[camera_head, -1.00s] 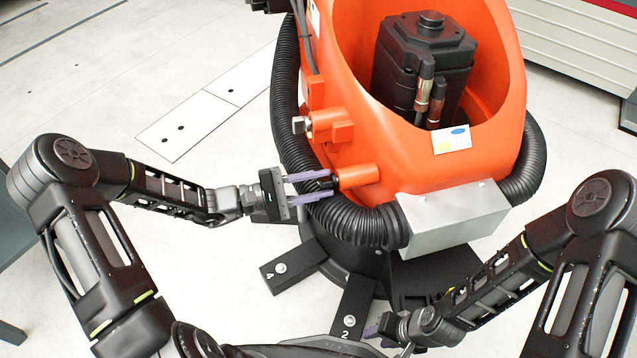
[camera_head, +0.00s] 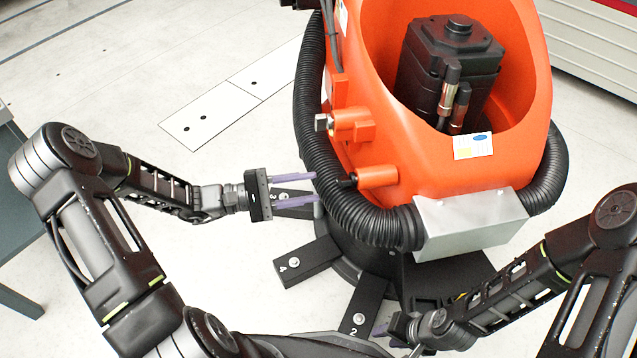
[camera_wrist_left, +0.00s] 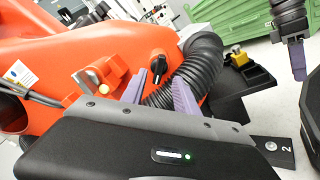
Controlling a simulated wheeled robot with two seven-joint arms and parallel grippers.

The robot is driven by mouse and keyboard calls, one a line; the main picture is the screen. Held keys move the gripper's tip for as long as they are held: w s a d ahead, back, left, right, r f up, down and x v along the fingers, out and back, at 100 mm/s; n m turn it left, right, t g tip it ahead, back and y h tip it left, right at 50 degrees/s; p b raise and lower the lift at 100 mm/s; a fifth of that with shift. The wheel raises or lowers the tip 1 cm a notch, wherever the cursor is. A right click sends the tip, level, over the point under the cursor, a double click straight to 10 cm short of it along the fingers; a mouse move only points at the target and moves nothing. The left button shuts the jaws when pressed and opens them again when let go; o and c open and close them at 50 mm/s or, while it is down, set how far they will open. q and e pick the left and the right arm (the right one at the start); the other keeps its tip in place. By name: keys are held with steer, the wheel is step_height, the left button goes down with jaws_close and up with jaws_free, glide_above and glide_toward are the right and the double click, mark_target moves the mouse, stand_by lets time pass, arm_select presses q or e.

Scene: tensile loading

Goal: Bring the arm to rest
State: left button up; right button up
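My left gripper (camera_head: 296,188) is open and empty in the head view. Its two purple fingers point right toward the orange machine (camera_head: 420,165), beside the black corrugated hose. In the left wrist view the left gripper's fingers (camera_wrist_left: 160,92) stand apart, with a black knob (camera_wrist_left: 158,62) on the orange housing beyond them.
The orange machine carries a black motor (camera_head: 450,72), a silver box (camera_head: 472,222) and a black corrugated hose (camera_head: 318,130). Black base feet (camera_head: 308,262) stick out over the floor. A grey table (camera_head: 22,230) stands at the left.

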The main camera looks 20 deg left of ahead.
arm_select(q)
steer(key=shift+f, duration=0.1)
stand_by(0.5)
steer(key=s+d+f+m+g+y, duration=0.2)
steer(key=s+f+m+g+y, duration=0.2)
steer(key=s+f+y, duration=0.55)
steer(key=s+d+f+m+g+y, duration=0.25)
steer(key=s+f, duration=0.45)
steer(key=f, duration=0.8)
steer(key=s+d+r+m+g, duration=0.1)
steer(key=s+d+r+m, duration=0.15)
steer(key=d+m, duration=0.4)
step_height(320, 180, up, 19)
steer(key=d+n+p, duration=0.1)
steer(key=p, duration=1.9)
steer(key=shift+s, duration=0.2)
steer(key=shift+a+f, duration=0.1)
